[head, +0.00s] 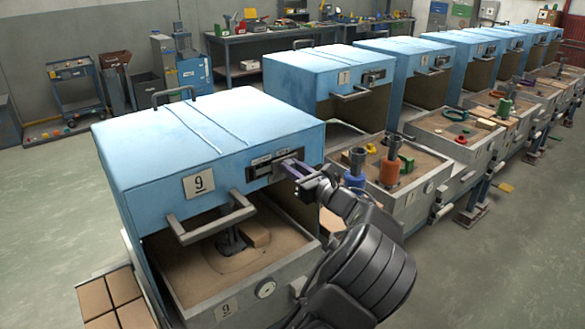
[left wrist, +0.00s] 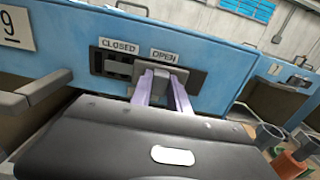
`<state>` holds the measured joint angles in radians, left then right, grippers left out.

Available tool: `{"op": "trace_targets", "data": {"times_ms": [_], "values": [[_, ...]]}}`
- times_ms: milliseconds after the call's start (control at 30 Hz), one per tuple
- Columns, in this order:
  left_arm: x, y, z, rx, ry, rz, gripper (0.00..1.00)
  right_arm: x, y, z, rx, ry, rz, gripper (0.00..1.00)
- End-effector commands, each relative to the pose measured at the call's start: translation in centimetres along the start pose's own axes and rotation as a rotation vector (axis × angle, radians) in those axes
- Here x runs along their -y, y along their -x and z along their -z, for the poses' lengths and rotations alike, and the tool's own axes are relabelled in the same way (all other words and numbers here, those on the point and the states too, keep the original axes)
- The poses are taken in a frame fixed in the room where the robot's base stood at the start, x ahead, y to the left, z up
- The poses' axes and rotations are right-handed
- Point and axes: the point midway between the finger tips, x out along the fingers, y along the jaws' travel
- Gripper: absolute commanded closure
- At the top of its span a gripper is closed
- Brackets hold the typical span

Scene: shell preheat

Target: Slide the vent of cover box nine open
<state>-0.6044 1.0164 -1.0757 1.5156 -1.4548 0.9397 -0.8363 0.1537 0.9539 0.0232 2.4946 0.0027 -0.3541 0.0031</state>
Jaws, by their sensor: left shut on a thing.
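Cover box nine (head: 150,165) is the nearest light blue box, with a "9" plate (head: 199,183) on its front. Its vent (head: 262,168) is a dark plate at the right of the front face. In the left wrist view the vent (left wrist: 112,66) has a CLOSED label at left and an OPEN label at right. A grey slider knob (left wrist: 162,75) sits under the OPEN label, at the slot's right part. My left gripper (head: 293,167) is shut on this knob, its pale purple fingers on either side. The fingers hide part of the knob. My right gripper is not in view.
A grey handle bar (head: 212,222) juts from the box front, left of my gripper. Below is a sand bed (head: 190,285) with a dial on its frame. Blue (head: 355,180) and orange (head: 390,165) canisters stand on the neighbouring bed. More blue boxes recede to the right.

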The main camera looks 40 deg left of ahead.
Motion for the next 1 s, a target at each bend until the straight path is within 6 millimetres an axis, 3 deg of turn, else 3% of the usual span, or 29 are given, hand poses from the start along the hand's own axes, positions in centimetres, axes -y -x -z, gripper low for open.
{"op": "trace_targets", "data": {"times_ms": [33,67,300,667,1000], "values": [[0.4,0.2,-0.1,0.0,0.002,0.009,1.0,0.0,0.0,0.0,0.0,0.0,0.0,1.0],[0.4,0.2,-0.1,0.0,0.002,0.009,0.77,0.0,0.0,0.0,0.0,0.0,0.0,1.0],[0.3,0.2,-0.1,0.0,0.001,0.006,0.57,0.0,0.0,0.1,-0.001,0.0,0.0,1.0],[0.1,0.5,0.0,0.0,0.001,0.003,0.56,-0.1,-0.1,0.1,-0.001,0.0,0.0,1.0],[0.2,5.4,0.1,0.0,0.001,0.006,0.56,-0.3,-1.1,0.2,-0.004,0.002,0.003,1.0]]}}
